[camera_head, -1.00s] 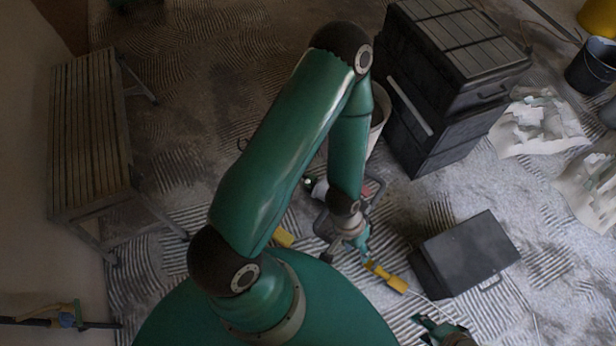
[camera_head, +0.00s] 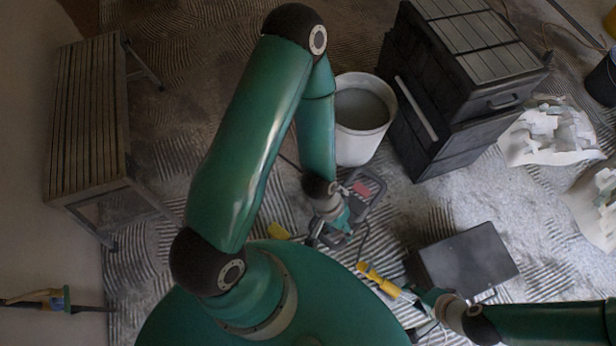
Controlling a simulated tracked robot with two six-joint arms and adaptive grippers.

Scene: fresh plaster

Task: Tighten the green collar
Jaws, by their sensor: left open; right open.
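I cannot make out the green collar for certain; green parts of my own arms crowd the middle. My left gripper (camera_head: 322,236) hangs low over the floor, in front of a dark tool with a red part (camera_head: 362,190). It is open; the arm and wrist partly hide the tool. A yellow handle-like piece (camera_head: 378,279) lies or stands to the right of my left gripper, and another yellow piece (camera_head: 278,231) shows to its left. My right gripper (camera_head: 418,298) is open, close to the right end of the first yellow piece; whether they touch is unclear.
A white bucket (camera_head: 362,140) stands behind my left wrist, beside tall black stacked boxes (camera_head: 440,100). A black case (camera_head: 465,262) lies close behind my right arm. A slatted bench (camera_head: 85,120) stands left. White sheets with debris (camera_head: 548,138) lie at right.

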